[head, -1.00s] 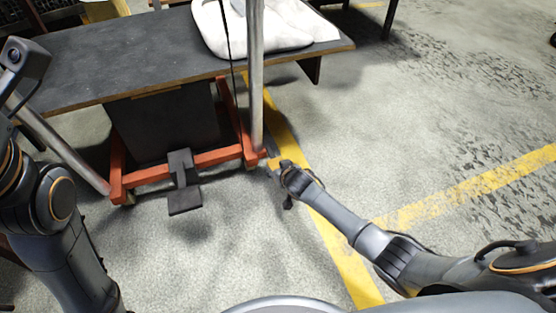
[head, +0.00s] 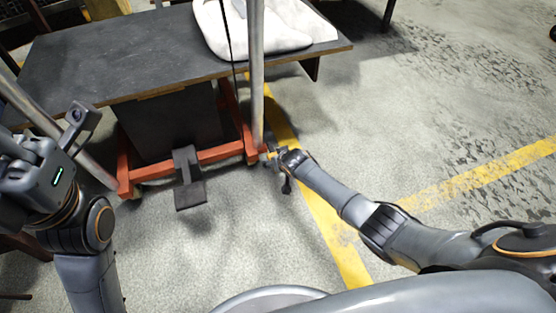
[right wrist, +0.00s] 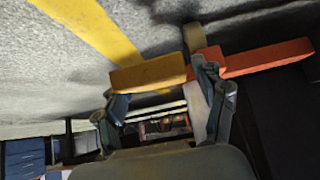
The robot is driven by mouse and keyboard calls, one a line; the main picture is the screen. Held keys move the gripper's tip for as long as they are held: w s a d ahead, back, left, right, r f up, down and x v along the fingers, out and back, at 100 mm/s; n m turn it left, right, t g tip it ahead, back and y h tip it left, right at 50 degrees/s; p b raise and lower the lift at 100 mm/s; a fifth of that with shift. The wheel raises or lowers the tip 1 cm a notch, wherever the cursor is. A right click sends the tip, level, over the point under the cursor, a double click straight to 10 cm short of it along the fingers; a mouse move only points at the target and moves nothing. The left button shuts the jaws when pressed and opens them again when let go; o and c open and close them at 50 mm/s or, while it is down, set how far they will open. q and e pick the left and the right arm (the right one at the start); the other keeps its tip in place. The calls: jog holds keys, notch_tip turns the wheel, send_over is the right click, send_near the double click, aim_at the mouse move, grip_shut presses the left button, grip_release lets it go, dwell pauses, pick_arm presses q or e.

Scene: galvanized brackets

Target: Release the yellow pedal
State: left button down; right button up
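The yellow pedal (right wrist: 148,75) is a short yellow block in the right wrist view. It lies in line with the end of an orange-red frame bar (right wrist: 265,59). In the head view only a small bit of yellow (head: 271,151) shows at the foot of the cart's right post. My right gripper (head: 276,161) is beside that foot, low over the floor. In the right wrist view its fingers (right wrist: 160,88) are spread, with the pedal just beyond the gap; I cannot tell whether they touch it. My left gripper (head: 35,175) is at the left edge, its fingers not clear.
The cart has a dark tabletop (head: 130,50) with a white sack (head: 270,28) on it. A black pedal (head: 190,190) hangs from the orange-red base (head: 215,153). A yellow floor line (head: 335,240) runs under my right arm. Open concrete lies to the right.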

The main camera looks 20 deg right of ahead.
jog(key=shift+s, duration=0.1)
jog(key=v, duration=1.1)
jog(key=shift+s+r, duration=0.25)
jog(key=shift+r, duration=0.1)
dwell(0.4)
